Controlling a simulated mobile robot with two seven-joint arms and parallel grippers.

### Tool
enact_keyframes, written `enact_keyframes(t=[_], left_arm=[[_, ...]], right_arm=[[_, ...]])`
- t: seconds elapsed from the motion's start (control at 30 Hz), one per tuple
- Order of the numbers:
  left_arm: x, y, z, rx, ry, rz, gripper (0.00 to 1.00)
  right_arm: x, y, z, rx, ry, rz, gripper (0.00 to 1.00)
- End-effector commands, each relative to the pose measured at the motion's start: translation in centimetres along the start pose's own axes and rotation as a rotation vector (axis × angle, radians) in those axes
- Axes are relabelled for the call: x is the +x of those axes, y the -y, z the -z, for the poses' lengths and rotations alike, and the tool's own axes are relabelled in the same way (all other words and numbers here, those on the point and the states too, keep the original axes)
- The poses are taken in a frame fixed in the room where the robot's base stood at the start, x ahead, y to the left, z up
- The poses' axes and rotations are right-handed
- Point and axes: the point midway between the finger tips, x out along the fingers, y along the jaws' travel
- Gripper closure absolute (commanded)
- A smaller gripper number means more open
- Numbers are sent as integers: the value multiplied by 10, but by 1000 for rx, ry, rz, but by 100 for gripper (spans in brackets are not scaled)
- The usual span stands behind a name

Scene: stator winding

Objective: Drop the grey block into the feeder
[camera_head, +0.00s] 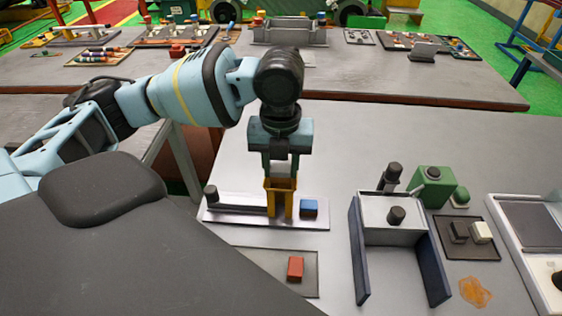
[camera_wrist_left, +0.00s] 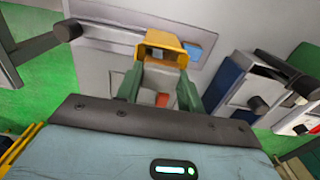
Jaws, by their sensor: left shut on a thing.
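My left gripper (camera_head: 281,165) points down over the yellow feeder (camera_head: 281,197) and is shut on the grey block (camera_head: 281,170), a small pale piece between its green fingers. The block sits just above or at the feeder's top; I cannot tell whether it is partly inside. The feeder stands on a pale base plate (camera_head: 235,213). My right gripper is not in view.
A blue block (camera_head: 309,208) sits on the plate right of the feeder, and a dark knob (camera_head: 211,193) stands at its left. A red block (camera_head: 295,268) lies on a dark tray in front. A white fixture (camera_head: 392,218) with dark blue side walls stands to the right.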

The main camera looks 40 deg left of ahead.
Motion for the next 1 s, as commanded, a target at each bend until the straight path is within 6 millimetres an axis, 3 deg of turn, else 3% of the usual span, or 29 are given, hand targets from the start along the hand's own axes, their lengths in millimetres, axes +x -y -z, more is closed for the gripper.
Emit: enact_keyframes(t=[1.0], left_arm=[[28,-1,2,1,-10,-8,85]], right_arm=[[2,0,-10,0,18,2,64]])
